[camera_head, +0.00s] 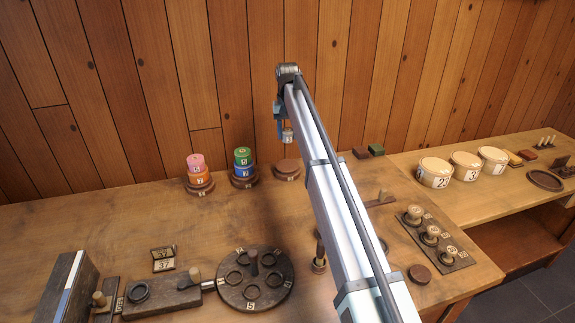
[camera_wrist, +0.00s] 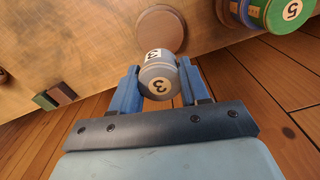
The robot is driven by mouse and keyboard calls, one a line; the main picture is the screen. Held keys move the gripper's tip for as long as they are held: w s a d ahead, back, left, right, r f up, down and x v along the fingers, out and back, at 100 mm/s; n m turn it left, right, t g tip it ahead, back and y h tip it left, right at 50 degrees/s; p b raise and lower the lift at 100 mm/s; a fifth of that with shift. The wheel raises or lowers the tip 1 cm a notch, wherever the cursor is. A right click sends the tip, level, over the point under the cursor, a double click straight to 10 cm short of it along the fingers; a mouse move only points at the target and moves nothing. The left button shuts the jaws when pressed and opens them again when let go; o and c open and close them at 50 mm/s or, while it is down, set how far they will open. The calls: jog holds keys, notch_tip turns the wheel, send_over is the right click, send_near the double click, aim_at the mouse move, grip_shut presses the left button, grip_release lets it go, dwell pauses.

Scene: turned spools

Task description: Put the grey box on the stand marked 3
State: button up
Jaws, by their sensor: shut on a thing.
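The grey box (camera_wrist: 158,72), a small round one with a number 3 on it, is between the two blue fingers of my gripper (camera_wrist: 159,88), which is shut on it. In the head view my gripper (camera_head: 285,122) holds the grey box (camera_head: 288,137) in the air above a round wooden stand (camera_head: 287,168). This stand is bare on top and has a small tag too small to read there. In the wrist view the stand (camera_wrist: 160,28) shows beyond the box, apart from it.
Left of the bare stand, one stand bears green and blue boxes (camera_head: 243,161); another bears pink and orange boxes (camera_head: 197,169). Red and green blocks (camera_head: 376,150) lie to the right, near the wall. A round dark rack (camera_head: 255,280) and other items occupy the front.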

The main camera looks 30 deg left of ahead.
aim_at(287, 165)
jog(key=shift+f, duration=5)
jog(key=o, duration=1)
jog(key=shift+f, duration=0.1)
jog(key=shift+o, duration=0.2)
notch_tip(287, 165, up, 12)
jog(key=shift+r, duration=0.15)
